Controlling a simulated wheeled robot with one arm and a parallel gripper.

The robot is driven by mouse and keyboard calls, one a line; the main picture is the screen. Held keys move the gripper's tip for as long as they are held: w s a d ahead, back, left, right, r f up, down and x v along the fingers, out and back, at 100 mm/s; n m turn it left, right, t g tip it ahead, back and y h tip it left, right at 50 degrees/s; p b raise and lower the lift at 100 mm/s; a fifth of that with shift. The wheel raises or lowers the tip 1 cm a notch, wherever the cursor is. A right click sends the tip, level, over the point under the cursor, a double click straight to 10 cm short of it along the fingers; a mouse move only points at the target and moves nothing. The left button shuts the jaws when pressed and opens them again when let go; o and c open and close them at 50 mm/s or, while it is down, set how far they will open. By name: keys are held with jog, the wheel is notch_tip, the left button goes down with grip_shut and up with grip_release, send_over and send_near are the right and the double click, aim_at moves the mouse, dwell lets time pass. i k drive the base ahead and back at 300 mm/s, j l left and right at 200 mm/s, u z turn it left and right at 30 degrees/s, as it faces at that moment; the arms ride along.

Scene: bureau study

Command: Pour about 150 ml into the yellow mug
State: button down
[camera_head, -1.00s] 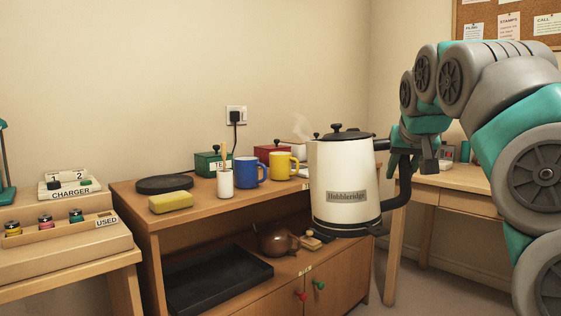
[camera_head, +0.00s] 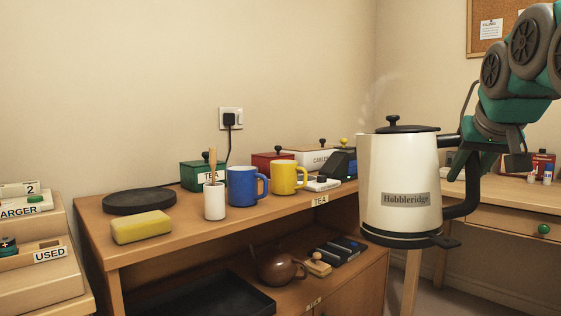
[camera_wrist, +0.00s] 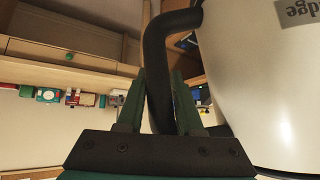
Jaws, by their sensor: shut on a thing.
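The cream kettle (camera_head: 398,170), labelled "Hobbleridge", hangs upright in the air, right of the tea shelf, with faint steam above its spout. My gripper (camera_head: 470,150) is shut on its black handle. In the wrist view my gripper's fingers (camera_wrist: 160,105) stand on either side of the handle (camera_wrist: 157,60), with the kettle's body (camera_wrist: 255,90) at the right. The yellow mug (camera_head: 284,178) stands upright on the shelf top, left of the kettle and apart from it. Its inside is hidden from this angle.
A blue mug (camera_head: 243,187) stands close left of the yellow mug, with a white cup holding a stick (camera_head: 214,200) beside it. Green (camera_head: 203,176) and red (camera_head: 270,163) boxes stand behind. A yellow sponge (camera_head: 141,227) and black round plate (camera_head: 139,201) lie farther left.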

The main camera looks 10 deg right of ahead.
aim_at(283, 173)
jog(key=i, duration=0.9)
jog(key=j+z, duration=0.2)
jog(key=k+j+z, duration=0.2)
jog(key=j, duration=0.2)
jog(key=k+j+z, duration=0.2)
jog(key=i+j, duration=0.1)
